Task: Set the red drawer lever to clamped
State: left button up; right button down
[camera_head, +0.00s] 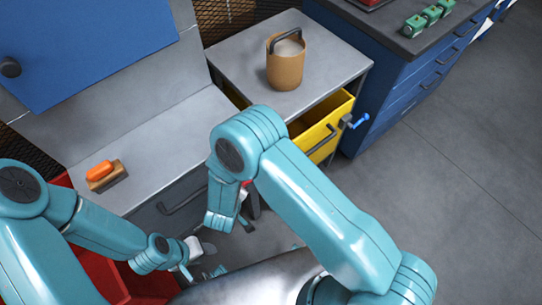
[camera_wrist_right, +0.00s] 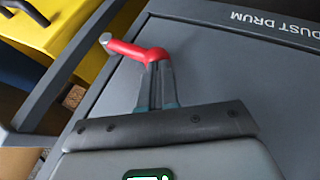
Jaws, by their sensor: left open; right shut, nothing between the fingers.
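The red lever (camera_wrist_right: 128,48) sticks out from a grey front panel in the right wrist view, its arm angled toward the upper left with a grey knob at the end. My right gripper (camera_wrist_right: 158,70) is shut and empty, its fingertips at the lever's pivot end; I cannot tell whether they touch it. In the head view my right arm hides most of this spot. My left gripper (camera_head: 199,262) is open and empty at the lower left, apart from the lever.
A yellow drawer (camera_head: 325,133) stands open, with a blue lever (camera_head: 358,121) beside it. A tan pot (camera_head: 286,68) stands on the grey top. An orange object (camera_head: 99,170) lies on the left counter. Grey floor is clear at right.

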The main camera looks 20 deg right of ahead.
jog(key=shift+f, duration=0.45)
jog(key=shift+a, duration=0.1)
jog(key=shift+s+r, duration=0.1)
